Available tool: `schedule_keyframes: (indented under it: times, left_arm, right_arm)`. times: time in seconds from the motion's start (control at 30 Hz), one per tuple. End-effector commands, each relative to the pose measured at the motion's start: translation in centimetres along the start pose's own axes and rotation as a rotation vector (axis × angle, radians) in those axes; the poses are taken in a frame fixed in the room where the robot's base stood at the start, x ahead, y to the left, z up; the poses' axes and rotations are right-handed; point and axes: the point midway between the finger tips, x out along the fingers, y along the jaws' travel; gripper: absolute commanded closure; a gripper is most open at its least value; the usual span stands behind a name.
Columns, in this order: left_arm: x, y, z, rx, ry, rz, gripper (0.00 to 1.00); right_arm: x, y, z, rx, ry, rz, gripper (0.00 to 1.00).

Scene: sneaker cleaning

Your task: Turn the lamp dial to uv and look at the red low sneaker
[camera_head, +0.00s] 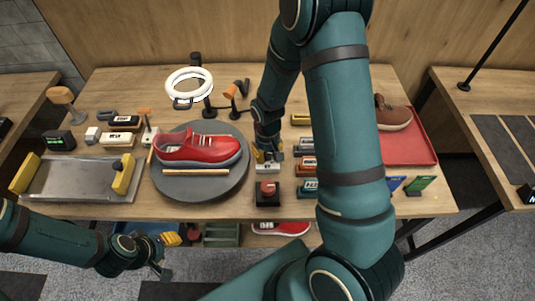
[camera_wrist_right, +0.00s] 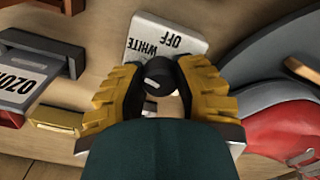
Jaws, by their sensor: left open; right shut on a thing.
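In the head view my right gripper (camera_head: 267,155) is just right of the turntable. My left gripper (camera_head: 162,262) is open and empty, in front of the table. The white ring lamp (camera_head: 188,83) stands behind the sneaker.
A red button box (camera_head: 268,193) stands in front of the dial plate. A metal tray (camera_head: 75,182) is at the left. A brown shoe (camera_head: 393,115) sits on a red mat (camera_head: 410,148) at the right. Another red shoe (camera_head: 281,228) is below the tabletop.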

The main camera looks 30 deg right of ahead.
Motion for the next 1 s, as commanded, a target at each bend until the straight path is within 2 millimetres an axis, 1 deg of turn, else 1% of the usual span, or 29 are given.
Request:
schedule_keyframes:
  times: [0.3,0.6,0.8,1.0]
  left_arm:
    - [0.83,-0.26,0.09,0.000,0.000,-0.002,0.53]
    - [1.12,-0.37,0.26,0.002,-0.003,-0.001,0.53]
    - [1.17,-0.39,0.30,0.002,-0.004,-0.001,0.53]
    - [1.19,-0.40,0.31,0.002,-0.004,-0.001,0.53]
  right_arm:
    - [0.15,0.00,0.09,-0.299,-0.002,-0.001,1.00]
    - [0.11,-0.01,0.10,-0.561,-0.002,-0.001,1.00]
    - [0.10,0.00,0.13,-0.691,-0.003,-0.002,1.00]
    - [0.10,0.02,0.15,-0.773,-0.004,-0.002,1.00]
